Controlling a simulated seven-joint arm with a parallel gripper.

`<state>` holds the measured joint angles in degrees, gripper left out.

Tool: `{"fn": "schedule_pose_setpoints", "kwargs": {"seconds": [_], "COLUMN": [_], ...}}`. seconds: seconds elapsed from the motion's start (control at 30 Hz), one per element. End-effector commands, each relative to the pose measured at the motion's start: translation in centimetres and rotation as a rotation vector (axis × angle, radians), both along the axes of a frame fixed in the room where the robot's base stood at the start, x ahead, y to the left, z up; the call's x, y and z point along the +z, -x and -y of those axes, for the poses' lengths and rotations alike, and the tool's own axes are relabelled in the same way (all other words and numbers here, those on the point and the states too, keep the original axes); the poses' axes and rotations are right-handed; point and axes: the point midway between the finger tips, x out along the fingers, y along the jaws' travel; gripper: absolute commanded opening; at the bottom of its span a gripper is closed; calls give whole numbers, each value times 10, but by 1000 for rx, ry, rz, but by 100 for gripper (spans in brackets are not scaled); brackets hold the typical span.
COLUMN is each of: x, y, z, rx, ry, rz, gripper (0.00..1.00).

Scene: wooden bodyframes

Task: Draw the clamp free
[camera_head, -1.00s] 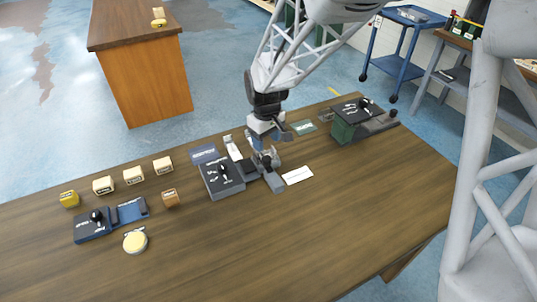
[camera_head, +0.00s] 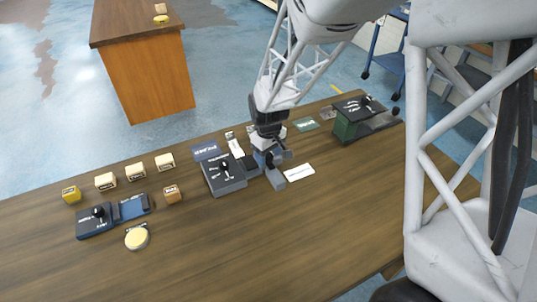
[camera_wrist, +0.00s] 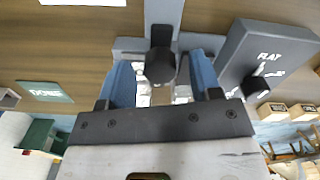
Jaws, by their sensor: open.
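In the wrist view a dark round knob (camera_wrist: 160,66) stands on a grey bar (camera_wrist: 163,14), and I take this to be the clamp. My gripper (camera_wrist: 161,72) is open, with one blue finger on each side of the knob. Gaps show between knob and fingers. In the head view my gripper (camera_head: 270,158) is low over the grey bar (camera_head: 276,181), at the right of a grey lever box (camera_head: 226,178). The gripper hides the knob there. The lever box also shows in the wrist view (camera_wrist: 262,65), close to the right finger.
A white card (camera_head: 299,172) lies right of the bar. A green box with a dark top (camera_head: 350,125) stands farther right. At left are a blue lever panel (camera_head: 97,220), several small blocks and a yellow round button (camera_head: 137,238). The front of the table (camera_head: 220,255) is clear.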

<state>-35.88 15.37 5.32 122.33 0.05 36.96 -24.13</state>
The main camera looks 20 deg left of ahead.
Motion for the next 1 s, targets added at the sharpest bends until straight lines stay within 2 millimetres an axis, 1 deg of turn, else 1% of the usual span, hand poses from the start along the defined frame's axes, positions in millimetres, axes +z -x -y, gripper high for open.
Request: {"fn": "schedule_pose_setpoints", "kwargs": {"seconds": [0.1,0.37,0.4,0.77,0.8,1.0], "x": [-4,-4,-4,-4,-4,-4], "y": [0,0,0,0,0,1], "z": [0,0,0,0,0,1], "rx": [0,0,0,0,0,0], "ry": [1,0,0,0,0,0], "rz": [-1,0,0,0,0,0], "gripper": [58,58,57,2,0,0]}}
